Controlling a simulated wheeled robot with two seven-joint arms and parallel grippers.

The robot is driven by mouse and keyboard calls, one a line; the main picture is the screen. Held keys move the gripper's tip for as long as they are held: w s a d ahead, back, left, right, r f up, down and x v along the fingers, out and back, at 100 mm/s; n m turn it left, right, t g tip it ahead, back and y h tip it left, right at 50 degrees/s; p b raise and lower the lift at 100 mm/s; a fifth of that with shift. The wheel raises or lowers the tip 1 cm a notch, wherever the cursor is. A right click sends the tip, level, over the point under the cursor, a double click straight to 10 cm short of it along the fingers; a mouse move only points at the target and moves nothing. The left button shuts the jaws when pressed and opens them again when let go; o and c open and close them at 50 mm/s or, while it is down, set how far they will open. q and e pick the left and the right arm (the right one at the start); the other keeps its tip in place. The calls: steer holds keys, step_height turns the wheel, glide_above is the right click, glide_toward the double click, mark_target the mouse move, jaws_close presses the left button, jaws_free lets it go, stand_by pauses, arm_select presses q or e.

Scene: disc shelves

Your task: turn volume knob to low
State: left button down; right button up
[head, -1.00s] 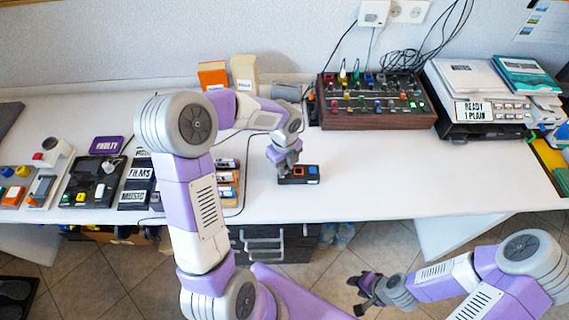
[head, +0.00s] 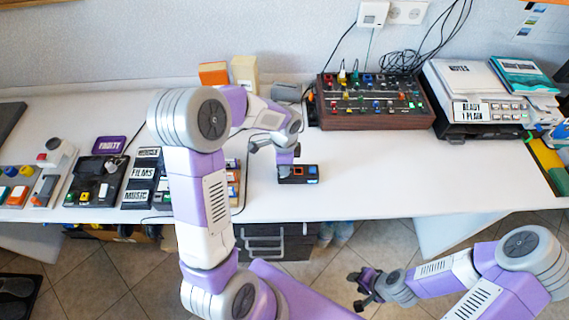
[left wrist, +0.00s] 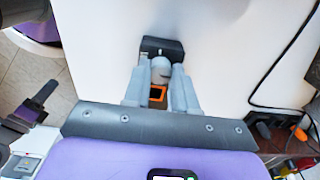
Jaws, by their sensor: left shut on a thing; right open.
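A small dark box (head: 300,180) with an orange-framed square and a blue square on top sits near the table's front edge. It also shows in the left wrist view (left wrist: 171,46). A grey round knob (left wrist: 161,66) stands on it, between my left fingertips. My left gripper (head: 285,167) comes down on the left end of the box and is shut on the knob, which it hides in the head view. The knob's pointer and markings cannot be made out. My right gripper (head: 363,287) is open and empty, in front of the table and away from the box.
A wooden-sided mixer panel (head: 375,121) stands behind to the right, with cables near it. A printer-like machine (head: 487,122) is at the right. Labelled button boxes (head: 141,170) lie at the left. The table right of the dark box is clear.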

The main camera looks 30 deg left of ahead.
arm_select(q)
steer(key=n, duration=0.5)
steer(key=shift+n, duration=0.3)
steer(key=n+p, duration=0.1)
steer(key=n, duration=0.4)
steer(key=shift+n, duration=0.3)
steer(key=n+p, duration=0.1)
steer(key=n, duration=0.3)
steer(key=n+p, duration=0.1)
steer(key=n, duration=0.3)
steer(key=shift+n+p, duration=0.3)
steer(key=shift+n, duration=0.2)
steer(key=c, duration=0.9)
jaws_free()
